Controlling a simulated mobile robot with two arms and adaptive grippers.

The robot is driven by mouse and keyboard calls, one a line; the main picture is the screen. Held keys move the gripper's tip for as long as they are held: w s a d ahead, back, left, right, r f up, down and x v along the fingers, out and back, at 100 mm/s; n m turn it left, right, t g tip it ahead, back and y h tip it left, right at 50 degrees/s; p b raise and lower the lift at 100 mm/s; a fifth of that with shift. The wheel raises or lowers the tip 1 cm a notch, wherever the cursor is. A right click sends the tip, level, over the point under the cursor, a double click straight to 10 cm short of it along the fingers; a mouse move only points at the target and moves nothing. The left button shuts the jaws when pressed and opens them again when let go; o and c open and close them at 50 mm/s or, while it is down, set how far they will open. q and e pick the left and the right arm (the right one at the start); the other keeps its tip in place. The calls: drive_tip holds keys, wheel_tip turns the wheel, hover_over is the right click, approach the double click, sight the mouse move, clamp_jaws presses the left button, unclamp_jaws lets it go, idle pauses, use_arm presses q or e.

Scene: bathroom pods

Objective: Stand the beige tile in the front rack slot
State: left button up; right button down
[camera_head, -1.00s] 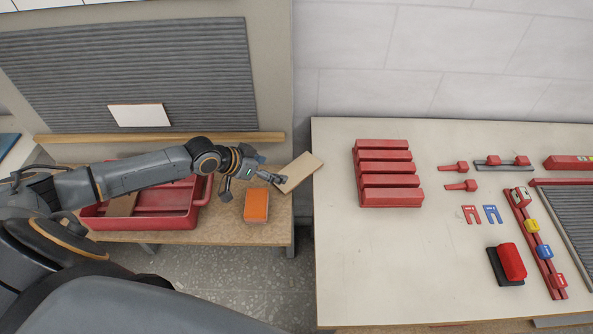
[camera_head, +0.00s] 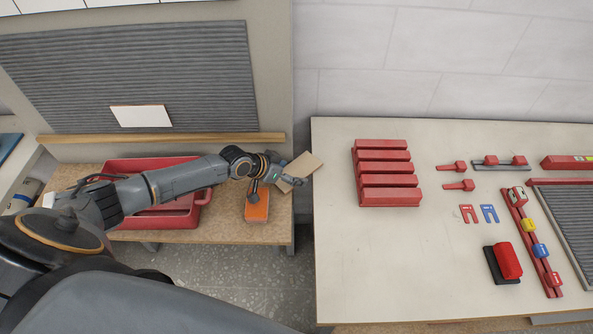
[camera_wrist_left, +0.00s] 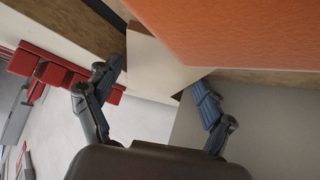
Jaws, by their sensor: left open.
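The beige tile (camera_head: 304,167) lies at the right end of the wooden bench, its corner reaching past the bench edge. My left gripper (camera_head: 282,179) is over its left part and hides some of it. In the left wrist view the tile (camera_wrist_left: 158,62) shows between and beyond the two open fingers (camera_wrist_left: 158,76); I cannot tell whether they touch it. The red slotted rack (camera_head: 388,194) stands on the pale table to the right, and its visible slots look empty. It also shows in the left wrist view (camera_wrist_left: 50,70). My right gripper is out of view.
An orange block (camera_head: 257,211) sits just below my left gripper. A red tray (camera_head: 150,164) lies under my left arm. A gap separates the bench (camera_head: 215,236) from the pale table (camera_head: 400,270). Small red and blue parts lie right of the rack; the table's front left is clear.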

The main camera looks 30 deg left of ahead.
use_arm(q)
drive_tip(key=c, duration=1.1)
drive_tip(key=shift+o, duration=0.2)
drive_tip(key=shift+r, duration=0.1)
